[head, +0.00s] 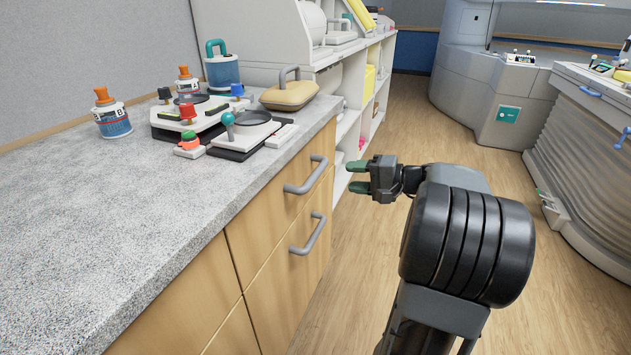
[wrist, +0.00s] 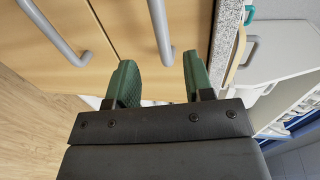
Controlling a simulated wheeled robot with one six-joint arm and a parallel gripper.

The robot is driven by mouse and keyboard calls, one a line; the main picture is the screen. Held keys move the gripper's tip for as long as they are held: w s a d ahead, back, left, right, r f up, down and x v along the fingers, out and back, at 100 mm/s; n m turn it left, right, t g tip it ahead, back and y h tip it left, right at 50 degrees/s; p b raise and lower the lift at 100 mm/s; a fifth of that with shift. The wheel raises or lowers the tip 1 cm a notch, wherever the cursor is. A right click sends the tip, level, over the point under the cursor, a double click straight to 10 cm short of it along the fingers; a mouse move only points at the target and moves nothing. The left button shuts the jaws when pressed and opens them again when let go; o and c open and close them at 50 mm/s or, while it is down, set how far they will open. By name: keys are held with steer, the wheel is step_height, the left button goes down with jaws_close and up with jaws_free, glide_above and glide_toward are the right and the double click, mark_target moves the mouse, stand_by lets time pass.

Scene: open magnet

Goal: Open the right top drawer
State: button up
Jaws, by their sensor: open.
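The right top drawer (head: 275,218) is a light wood front under the counter's edge, and it looks shut. Its grey bar handle (head: 307,177) also shows in the wrist view (wrist: 161,28), lined up between my fingertips in the picture. My gripper (head: 354,176) is open and empty, with green fingers pointing at the cabinet. In the head view it is to the right of the handle, with a gap between them. In the wrist view my fingers (wrist: 158,75) straddle the line of the handle; contact does not show.
A lower drawer handle (head: 309,235) sits just below. The speckled grey counter (head: 90,210) holds bottles, a control panel and a tan case (head: 289,95). White shelves (head: 348,125) stand beyond the cabinet. Wood floor (head: 400,120) is clear to the right, up to large grey machines.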

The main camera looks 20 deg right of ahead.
mark_target(319, 175)
steer(key=b+x, duration=0.2)
steer(key=x, duration=0.8)
steer(key=shift+w+a+f, duration=0.1)
steer(key=shift+w+a, duration=0.15)
steer(key=shift+a, duration=0.05)
jaws_close()
